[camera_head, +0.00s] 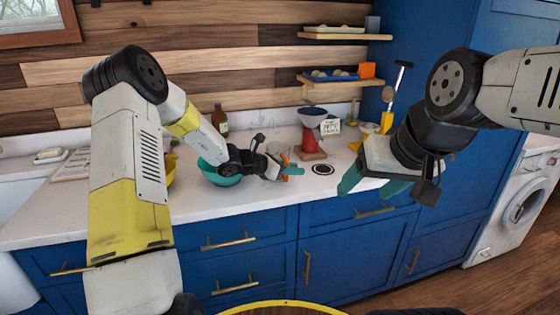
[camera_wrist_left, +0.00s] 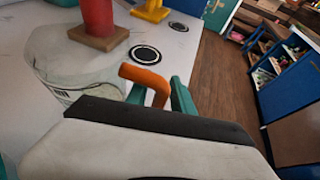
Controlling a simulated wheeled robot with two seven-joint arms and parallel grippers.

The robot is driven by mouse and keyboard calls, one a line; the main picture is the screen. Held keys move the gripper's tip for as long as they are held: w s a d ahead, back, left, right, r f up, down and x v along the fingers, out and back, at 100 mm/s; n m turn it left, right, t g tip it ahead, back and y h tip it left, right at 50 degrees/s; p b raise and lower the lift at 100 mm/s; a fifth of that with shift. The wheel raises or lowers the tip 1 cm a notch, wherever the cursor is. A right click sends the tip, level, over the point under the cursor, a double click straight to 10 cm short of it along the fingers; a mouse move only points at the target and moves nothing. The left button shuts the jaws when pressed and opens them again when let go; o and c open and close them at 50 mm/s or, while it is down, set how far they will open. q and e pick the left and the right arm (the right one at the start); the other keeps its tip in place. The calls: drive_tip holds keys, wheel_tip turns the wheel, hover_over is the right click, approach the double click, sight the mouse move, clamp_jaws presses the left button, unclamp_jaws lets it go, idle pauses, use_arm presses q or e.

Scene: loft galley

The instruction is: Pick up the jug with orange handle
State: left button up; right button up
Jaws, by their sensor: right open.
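The jug is clear, with an orange handle. In the left wrist view its see-through body (camera_wrist_left: 75,62) stands upright on the counter and its orange handle (camera_wrist_left: 147,78) reaches between my teal left fingertips (camera_wrist_left: 160,98). In the head view my left gripper (camera_head: 288,171) is low over the counter beside the jug, and the wrist hides much of the jug. The fingers lie on both sides of the handle; I cannot tell whether they press on it. My right gripper (camera_head: 372,187) is open and empty, in front of the counter's right part.
A teal bowl (camera_head: 218,174) is left of my left gripper. A red stand with a blue-grey funnel (camera_head: 310,141) is behind, on a wooden base. A black-ringed disc (camera_head: 323,169) lies on the counter (camera_head: 250,205). A brown bottle (camera_head: 219,118) stands at the back.

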use_arm(q)
clamp_jaws()
idle(1.2)
